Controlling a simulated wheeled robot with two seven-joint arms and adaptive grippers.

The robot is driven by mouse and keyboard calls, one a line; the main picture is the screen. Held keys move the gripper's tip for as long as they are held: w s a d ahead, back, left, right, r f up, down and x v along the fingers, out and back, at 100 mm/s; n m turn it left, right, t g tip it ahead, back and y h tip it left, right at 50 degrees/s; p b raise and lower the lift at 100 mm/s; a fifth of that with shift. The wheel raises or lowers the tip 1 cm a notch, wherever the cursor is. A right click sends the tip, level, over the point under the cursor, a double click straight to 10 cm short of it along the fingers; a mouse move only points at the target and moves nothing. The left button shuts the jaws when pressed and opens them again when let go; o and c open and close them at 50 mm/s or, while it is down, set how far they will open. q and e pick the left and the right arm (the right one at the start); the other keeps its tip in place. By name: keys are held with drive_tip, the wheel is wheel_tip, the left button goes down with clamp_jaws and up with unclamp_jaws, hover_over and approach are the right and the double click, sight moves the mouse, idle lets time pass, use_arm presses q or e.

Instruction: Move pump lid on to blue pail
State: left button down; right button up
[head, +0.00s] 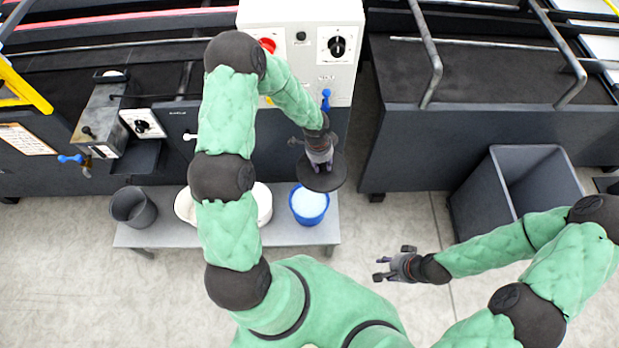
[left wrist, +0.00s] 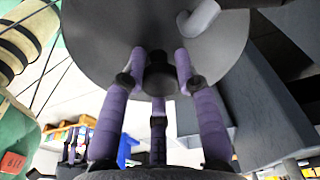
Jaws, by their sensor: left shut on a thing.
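The pump lid is a dark round disc (head: 332,181) with a short black knob in its middle. My left gripper (head: 318,164) is shut on this knob and holds the lid in the air. In the left wrist view the purple fingers close around the knob (left wrist: 160,75), and the lid (left wrist: 120,38) spreads wide beyond them. The blue pail (head: 310,222) stands on a low grey bench with its pale contents showing. My right gripper (head: 384,267) is open and empty over the floor.
The low grey bench (head: 285,236) also carries a white container (head: 264,204) partly behind my left arm and a dark bucket (head: 133,207) at left. A white control box (head: 302,75) and dark machine stand behind. A large grey bin (head: 484,202) stands at right.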

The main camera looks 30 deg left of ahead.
use_arm(q)
drive_tip(key=s+a+f+m+b, duration=0.1)
drive_tip(key=f+m+b, duration=0.3)
drive_tip(key=f, duration=0.9)
drive_tip(key=s+a+f+m+b, duration=0.1)
drive_tip(key=a+f+m+b, duration=0.2)
drive_tip(key=f+b, duration=0.6)
wheel_tip(320, 180, down, 5)
drive_tip(key=shift+r+m+g, duration=0.2)
drive_tip(key=shift+m+g, duration=0.2)
drive_tip(key=c, duration=0.8)
unclamp_jaws()
drive_tip(key=shift+c, duration=0.2)
wheel_tip(320, 180, up, 12)
drive_tip(key=a, duration=0.1)
drive_tip(key=shift+a, duration=0.2)
drive_tip(key=shift+f, duration=0.1)
